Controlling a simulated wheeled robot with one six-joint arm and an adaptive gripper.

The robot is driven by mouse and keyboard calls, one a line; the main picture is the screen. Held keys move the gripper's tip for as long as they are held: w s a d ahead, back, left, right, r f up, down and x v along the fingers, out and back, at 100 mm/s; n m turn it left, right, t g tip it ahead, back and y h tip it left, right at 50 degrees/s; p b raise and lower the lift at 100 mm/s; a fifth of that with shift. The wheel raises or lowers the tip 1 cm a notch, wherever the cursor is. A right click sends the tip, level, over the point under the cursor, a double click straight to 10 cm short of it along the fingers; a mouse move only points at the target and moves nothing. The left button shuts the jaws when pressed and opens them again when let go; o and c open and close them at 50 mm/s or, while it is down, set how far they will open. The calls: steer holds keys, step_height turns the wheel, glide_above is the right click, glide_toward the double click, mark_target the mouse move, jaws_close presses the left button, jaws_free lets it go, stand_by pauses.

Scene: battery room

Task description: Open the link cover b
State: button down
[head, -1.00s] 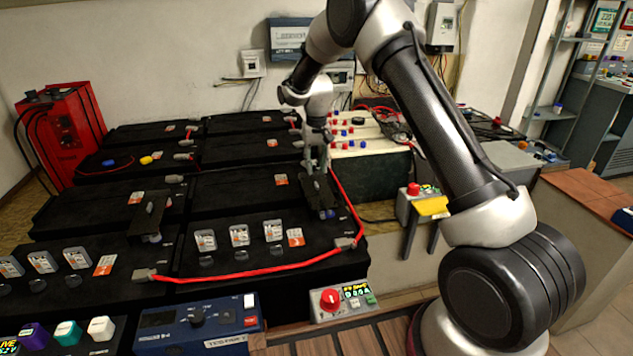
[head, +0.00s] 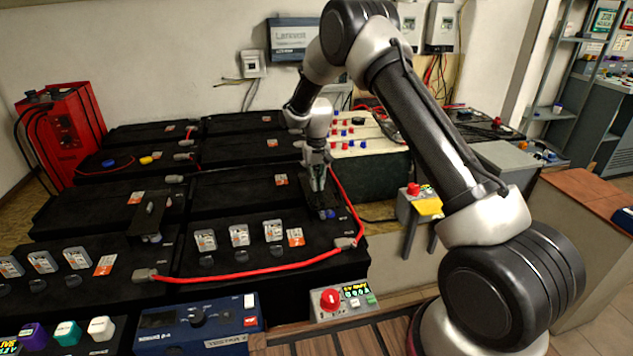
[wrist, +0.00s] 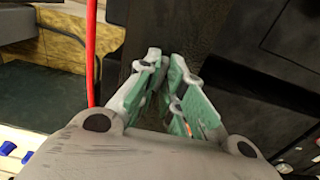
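Two dark link covers show on the batteries in the head view: a right one (head: 329,205) and a left one (head: 147,218). I cannot read which is b. Both look like dark plates lying low on the batteries. My gripper (head: 319,188) points down at the right cover and partly hides it. In the wrist view my gripper (wrist: 165,62) has its green-padded fingers close together, with a narrow dark gap between the tips. I cannot tell whether the fingers touch or hold the cover.
A red cable (head: 262,276) runs along the front batteries and up just right of my gripper; it also shows in the wrist view (wrist: 91,50). Clear-capped parts (head: 239,235) stand on the front battery. A small control box with a red knob (head: 330,299) sits in front.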

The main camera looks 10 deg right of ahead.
steer(key=a, duration=1)
steer(key=shift+a, duration=0.25)
steer(key=c, duration=1.5)
jaws_free()
steer(key=shift+c, duration=0.2)
step_height(320, 180, up, 12)
